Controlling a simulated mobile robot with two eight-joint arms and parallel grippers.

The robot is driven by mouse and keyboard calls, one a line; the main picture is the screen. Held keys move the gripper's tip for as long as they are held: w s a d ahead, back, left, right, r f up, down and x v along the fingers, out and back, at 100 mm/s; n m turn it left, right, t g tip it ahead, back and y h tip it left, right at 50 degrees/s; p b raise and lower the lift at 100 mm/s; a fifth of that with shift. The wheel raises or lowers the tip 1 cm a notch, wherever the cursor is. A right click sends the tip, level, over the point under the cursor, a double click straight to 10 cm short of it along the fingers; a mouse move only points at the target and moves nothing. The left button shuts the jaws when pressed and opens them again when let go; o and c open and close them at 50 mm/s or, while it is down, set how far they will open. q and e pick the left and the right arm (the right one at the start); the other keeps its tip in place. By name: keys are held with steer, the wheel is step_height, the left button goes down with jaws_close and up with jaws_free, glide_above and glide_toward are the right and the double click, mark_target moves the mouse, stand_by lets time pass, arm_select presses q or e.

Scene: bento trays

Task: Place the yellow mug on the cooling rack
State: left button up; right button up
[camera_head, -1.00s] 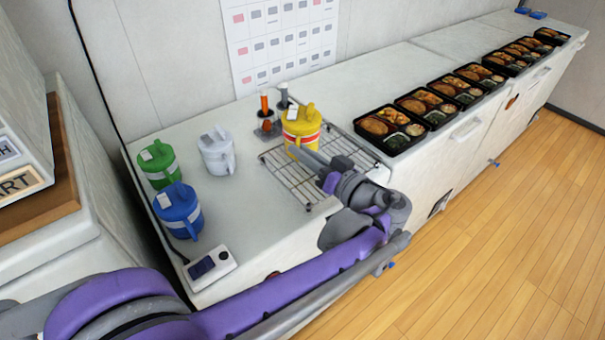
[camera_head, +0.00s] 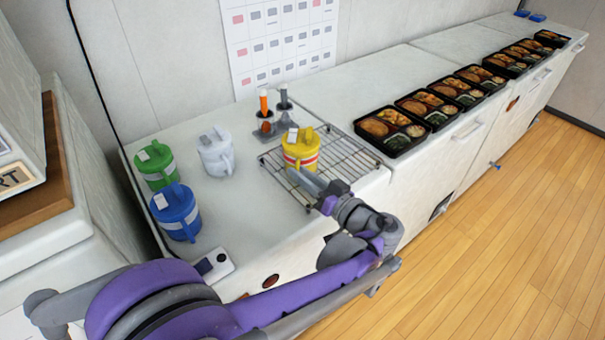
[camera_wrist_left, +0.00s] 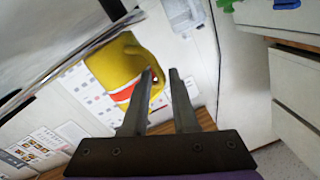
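The yellow mug (camera_head: 301,150), with red and white bands and a tag on its lid, stands upright and appears to rest on the wire cooling rack (camera_head: 345,166). My left gripper (camera_head: 303,177) is at the mug's near side, by its handle. In the left wrist view the mug (camera_wrist_left: 118,75) is tilted in the picture, at the left of the fingers. The fingers (camera_wrist_left: 162,75) are apart, with the edge of the handle close to the left finger and a gap toward the right finger. My right gripper is not in view.
Green (camera_head: 157,168), white (camera_head: 215,152) and blue (camera_head: 177,212) mugs stand left on the counter. A holder with an orange-topped and a grey-topped item (camera_head: 266,125) is behind the rack. Bento trays (camera_head: 392,132) line the right. A small device (camera_head: 214,265) lies at front.

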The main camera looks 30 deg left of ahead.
arm_select(q)
steer(key=shift+o, duration=1.2)
steer(key=shift+d+r, duration=0.1)
steer(key=shift+r, duration=0.1)
steer(key=v, duration=1.2)
steer(key=shift+p, duration=0.3)
